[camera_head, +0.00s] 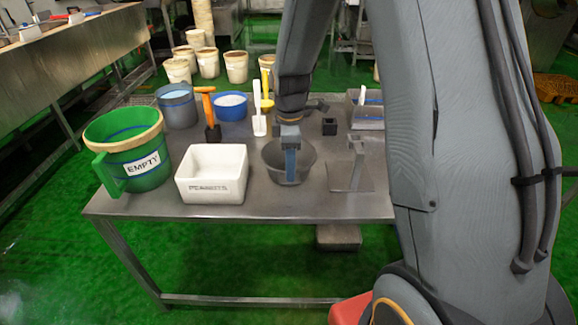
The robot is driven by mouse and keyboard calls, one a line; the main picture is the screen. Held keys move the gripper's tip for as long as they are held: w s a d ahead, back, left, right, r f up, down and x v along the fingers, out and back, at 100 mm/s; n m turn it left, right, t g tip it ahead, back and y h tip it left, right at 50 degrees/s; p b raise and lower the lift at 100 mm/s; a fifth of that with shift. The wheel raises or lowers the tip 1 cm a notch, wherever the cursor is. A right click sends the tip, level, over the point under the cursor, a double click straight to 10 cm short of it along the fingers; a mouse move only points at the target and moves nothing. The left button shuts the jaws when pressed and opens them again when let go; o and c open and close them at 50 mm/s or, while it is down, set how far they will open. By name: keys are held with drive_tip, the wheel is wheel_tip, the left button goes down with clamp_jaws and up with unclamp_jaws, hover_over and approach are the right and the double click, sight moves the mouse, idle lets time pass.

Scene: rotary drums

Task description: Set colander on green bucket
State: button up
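The green bucket (148,181) stands upright at the left end of the metal table, with a tan rim, a side handle and a label reading EMPTY. A grey bowl-shaped vessel, which looks like the colander (308,163), is at the front middle of the table, right of the white box. My gripper (288,148) points down at this vessel, over its near side. A blue strip shows just below the gripper, against the vessel. The fingertips are too small and partly hidden to tell whether they grip it.
A white box (211,192) marked PEANUTS stands between bucket and colander. Behind are a grey-blue bucket (178,110), a blue bowl (230,112), an orange-handled scoop (211,133) and a white scoop (259,124). A metal stand (356,165) is at the right.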

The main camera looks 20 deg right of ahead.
clamp_jaws()
idle(0.3)
